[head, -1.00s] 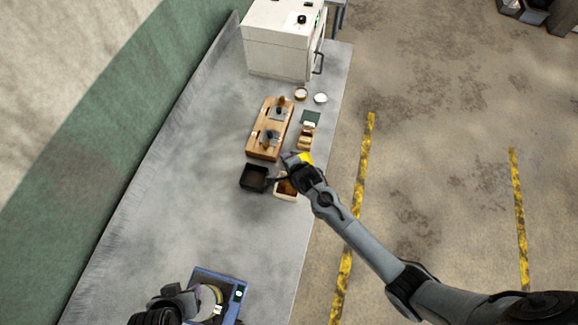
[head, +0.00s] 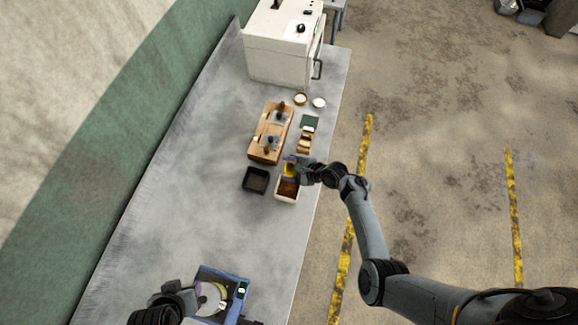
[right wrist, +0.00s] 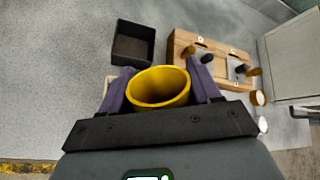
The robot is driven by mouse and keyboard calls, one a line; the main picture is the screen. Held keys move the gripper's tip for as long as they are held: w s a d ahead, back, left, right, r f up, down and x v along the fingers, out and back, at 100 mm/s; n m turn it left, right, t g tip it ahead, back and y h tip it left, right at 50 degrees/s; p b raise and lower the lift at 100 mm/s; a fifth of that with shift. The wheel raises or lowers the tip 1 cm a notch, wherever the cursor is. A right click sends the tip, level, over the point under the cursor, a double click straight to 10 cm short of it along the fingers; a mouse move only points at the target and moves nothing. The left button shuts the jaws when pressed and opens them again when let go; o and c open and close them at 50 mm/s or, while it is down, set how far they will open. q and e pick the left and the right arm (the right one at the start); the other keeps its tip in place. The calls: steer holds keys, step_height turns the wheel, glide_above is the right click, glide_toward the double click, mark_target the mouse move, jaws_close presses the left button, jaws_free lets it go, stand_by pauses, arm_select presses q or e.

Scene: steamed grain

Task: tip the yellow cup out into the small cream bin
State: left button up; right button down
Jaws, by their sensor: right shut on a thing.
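The yellow cup (head: 289,169) is held in my right gripper (head: 293,165), at the far edge of the small cream bin (head: 286,199). The bin has brown contents. In the right wrist view the cup's round mouth (right wrist: 160,88) faces the camera between the two purple fingers of the right gripper (right wrist: 160,84), which are shut on it. Its inside looks yellow, and I see no grain in it. The bin is mostly hidden there. My left gripper (head: 180,297) is beside a round dish (head: 210,297) on a blue device; its finger opening is unclear.
A black tray (head: 256,180) stands left of the bin. A wooden rack (head: 269,133) with dark-handled tools lies behind it. Small blocks (head: 305,141), two small dishes (head: 300,99) and a white oven (head: 280,45) are farther back. The table's left middle is clear.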

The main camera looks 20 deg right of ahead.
steer(key=shift+m+y, duration=0.5)
steer(key=shift+y, duration=0.5)
steer(key=shift+m+t+y+b, duration=0.3)
steer(key=shift+m+y+b, duration=0.1)
steer(key=shift+y+b, duration=0.2)
steer(key=m+y+b, duration=0.1)
steer(key=b, duration=0.1)
steer(key=m+t+y+b, duration=0.1)
steer(key=y+b, duration=0.1)
steer(key=shift+r+b, duration=0.2)
steer(key=shift+b, duration=0.2)
steer(key=shift+r+m+t+y+b, duration=0.25)
steer(key=shift+m+t+y+b, duration=0.15)
steer(key=shift+m, duration=0.1)
steer(key=shift+r, duration=0.15)
